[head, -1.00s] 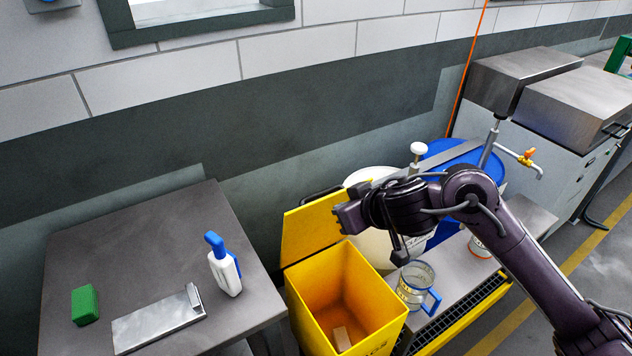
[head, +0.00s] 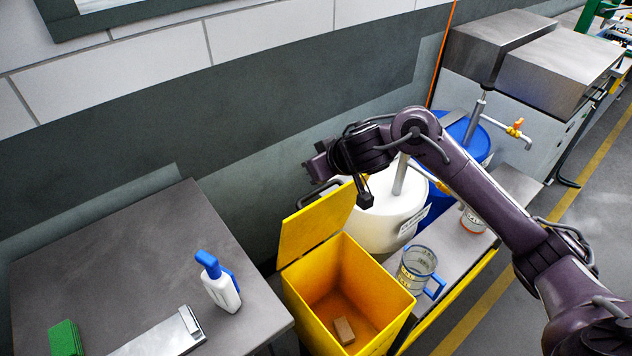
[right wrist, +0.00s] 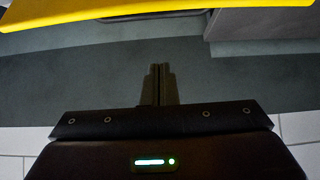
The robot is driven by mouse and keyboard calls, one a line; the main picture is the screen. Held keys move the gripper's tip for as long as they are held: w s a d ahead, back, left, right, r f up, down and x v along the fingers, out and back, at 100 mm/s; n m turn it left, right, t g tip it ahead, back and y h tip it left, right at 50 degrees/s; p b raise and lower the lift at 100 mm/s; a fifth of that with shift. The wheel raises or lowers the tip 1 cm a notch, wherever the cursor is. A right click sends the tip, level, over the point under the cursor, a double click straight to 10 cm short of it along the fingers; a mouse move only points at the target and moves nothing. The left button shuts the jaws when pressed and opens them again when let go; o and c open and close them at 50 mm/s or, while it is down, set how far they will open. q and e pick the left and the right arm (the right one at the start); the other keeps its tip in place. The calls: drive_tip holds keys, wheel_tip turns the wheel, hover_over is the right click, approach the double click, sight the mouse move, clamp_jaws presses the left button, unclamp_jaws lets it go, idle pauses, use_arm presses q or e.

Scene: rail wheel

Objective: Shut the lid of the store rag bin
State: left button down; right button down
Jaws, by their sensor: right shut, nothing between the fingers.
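The yellow rag bin (head: 345,300) stands in the middle of the head view, with a small tan block (head: 344,331) inside. Its yellow lid (head: 316,222) is open and tilted up at the back, towards the wall. My right gripper (head: 316,163) is above and behind the lid's upper edge, near the wall. Its fingers (right wrist: 160,84) are shut and empty in the right wrist view. The yellow lid's edge (right wrist: 150,10) crosses the top of that view, apart from the fingers. My left gripper is not in view.
A grey table (head: 120,270) at left holds a white-and-blue bottle (head: 219,285), a green block (head: 65,339) and a metal case (head: 165,335). Right of the bin are a white drum (head: 385,220), a glass jug (head: 416,268) and a blue drum (head: 470,135).

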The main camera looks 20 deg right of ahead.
sight(317, 190)
wheel_tip(317, 190, down, 5)
drive_tip(key=shift+w+r+p, duration=0.1)
drive_tip(key=shift+p, duration=0.55)
drive_tip(key=shift+s+d, duration=0.1)
drive_tip(key=shift+s, duration=0.15)
drive_tip(key=shift+w+f, duration=0.2)
drive_tip(key=shift+w, duration=0.1)
